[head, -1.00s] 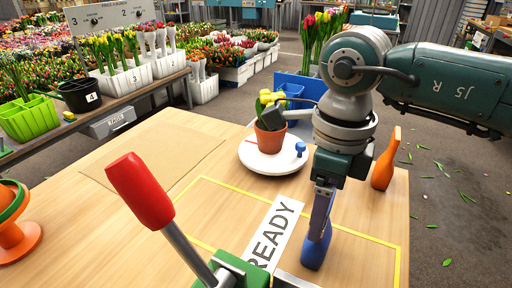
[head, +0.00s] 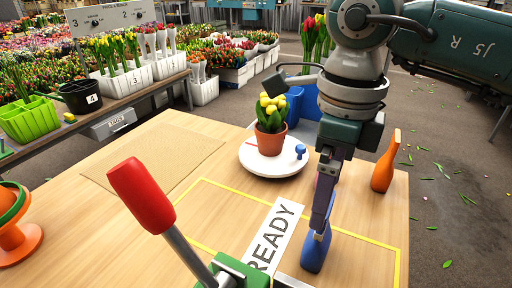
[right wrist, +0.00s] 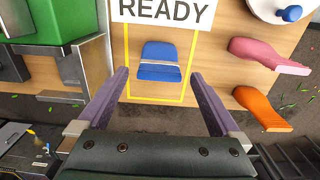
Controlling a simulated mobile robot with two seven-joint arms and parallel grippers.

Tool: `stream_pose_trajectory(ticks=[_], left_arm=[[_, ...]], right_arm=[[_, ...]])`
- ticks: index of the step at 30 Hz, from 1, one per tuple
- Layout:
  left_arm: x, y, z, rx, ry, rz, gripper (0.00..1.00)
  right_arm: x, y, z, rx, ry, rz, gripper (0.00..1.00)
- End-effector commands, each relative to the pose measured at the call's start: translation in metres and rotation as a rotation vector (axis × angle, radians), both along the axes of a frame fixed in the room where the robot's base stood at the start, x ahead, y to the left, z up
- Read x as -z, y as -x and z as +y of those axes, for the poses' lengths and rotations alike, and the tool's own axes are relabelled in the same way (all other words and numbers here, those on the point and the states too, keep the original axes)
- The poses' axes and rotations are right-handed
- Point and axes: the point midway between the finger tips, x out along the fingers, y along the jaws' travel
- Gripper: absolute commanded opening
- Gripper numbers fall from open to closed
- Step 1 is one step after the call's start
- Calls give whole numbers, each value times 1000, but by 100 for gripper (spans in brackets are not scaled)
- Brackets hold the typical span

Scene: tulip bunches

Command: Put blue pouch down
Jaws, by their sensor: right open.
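The blue pouch (head: 315,252) stands on the wooden table inside the yellow-taped rectangle, beside the READY label (head: 275,236). In the right wrist view the pouch (right wrist: 158,62) sits just below the READY label (right wrist: 165,10), with yellow tape around it. My right gripper (right wrist: 160,74) is open, its two purple fingers spread to either side of the pouch with gaps between. In the head view my right gripper (head: 322,212) is above the pouch, and a finger hides part of its top. My left gripper is not in view.
A white round plate (head: 250,163) bears a potted yellow tulip plant (head: 270,125) and a blue knob (head: 300,150). An orange bottle-like object (head: 384,170) stands at the table's right edge. A red-handled lever (head: 142,195) rises in front. A pink object (right wrist: 262,52) lies right of the pouch.

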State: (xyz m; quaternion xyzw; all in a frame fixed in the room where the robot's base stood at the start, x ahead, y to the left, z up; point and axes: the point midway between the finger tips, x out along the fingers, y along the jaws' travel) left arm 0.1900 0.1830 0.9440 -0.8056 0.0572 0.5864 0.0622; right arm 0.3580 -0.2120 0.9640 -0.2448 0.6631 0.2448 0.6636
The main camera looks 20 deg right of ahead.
Motion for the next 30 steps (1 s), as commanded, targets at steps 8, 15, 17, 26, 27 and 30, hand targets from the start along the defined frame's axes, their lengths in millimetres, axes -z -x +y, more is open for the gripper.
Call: stream_pose_trajectory(ticks=[8,15,17,26,27,30], left_arm=[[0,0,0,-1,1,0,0],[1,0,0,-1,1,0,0],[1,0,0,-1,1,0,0],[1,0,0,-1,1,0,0],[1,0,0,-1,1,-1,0],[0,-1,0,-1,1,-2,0]], right_arm=[[-58,-1,-1,0,1,-3,100],[-75,0,0,1,1,1,100],[-76,0,0,1,1,1,100],[-75,0,0,1,1,1,100],[-75,0,0,1,1,1,100],[-75,0,0,0,1,1,100]])
